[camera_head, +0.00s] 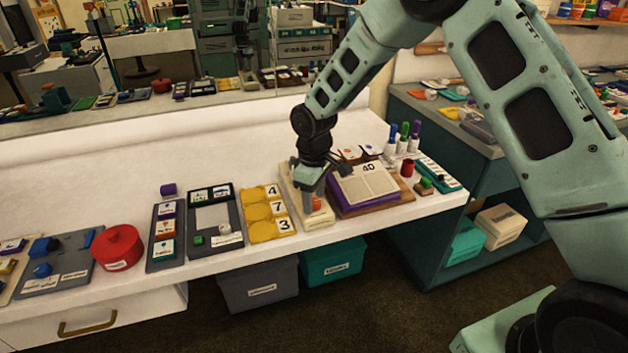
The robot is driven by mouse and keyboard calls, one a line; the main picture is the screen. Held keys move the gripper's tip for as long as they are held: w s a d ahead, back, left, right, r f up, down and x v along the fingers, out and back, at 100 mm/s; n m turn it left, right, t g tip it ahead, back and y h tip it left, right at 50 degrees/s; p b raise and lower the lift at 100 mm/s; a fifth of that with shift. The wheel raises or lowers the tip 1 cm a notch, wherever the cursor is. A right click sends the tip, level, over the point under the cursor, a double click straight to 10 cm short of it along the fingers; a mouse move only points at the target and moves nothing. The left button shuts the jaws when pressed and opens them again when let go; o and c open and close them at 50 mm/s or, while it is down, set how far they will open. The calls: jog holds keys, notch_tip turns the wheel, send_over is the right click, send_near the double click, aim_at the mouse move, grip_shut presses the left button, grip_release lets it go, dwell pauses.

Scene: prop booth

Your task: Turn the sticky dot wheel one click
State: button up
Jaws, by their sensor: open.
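My gripper (312,192) points down over a narrow cream board (294,208) on the white counter. Its fingers are small in the picture, and they hide part of the board. A small orange-red piece (319,207) shows on the board just beside and below the fingers. I cannot tell whether the fingers touch it. It may be the sticky dot wheel, but no label on it is readable and no clicks can be made out.
Left of the board lies a yellow tray (257,215) with numbers 4, 7 and 3. Right of it stands a purple block with a page marked 40 (366,184). A red round container (118,247) sits farther left. Marker pens (404,138) stand behind on the right.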

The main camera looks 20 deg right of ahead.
aim_at(314, 201)
notch_tip(314, 201, up, 17)
jog(key=shift+b, duration=0.3)
jog(key=shift+r, duration=0.1)
jog(key=s+a+r, duration=0.1)
jog(key=s+a, duration=0.3)
jog(key=s, duration=0.4)
jog(key=s+a+r, duration=0.1)
jog(key=s+a, duration=0.3)
jog(key=s, duration=0.4)
jog(key=s+d+f, duration=0.1)
jog(key=s, duration=0.8)
jog(key=s+f+m+p, duration=0.1)
jog(key=s, duration=0.8)
jog(key=shift+s+d+f+y, duration=0.15)
jog(key=shift+d+f+y, duration=0.15)
jog(key=shift+d+f, duration=0.1)
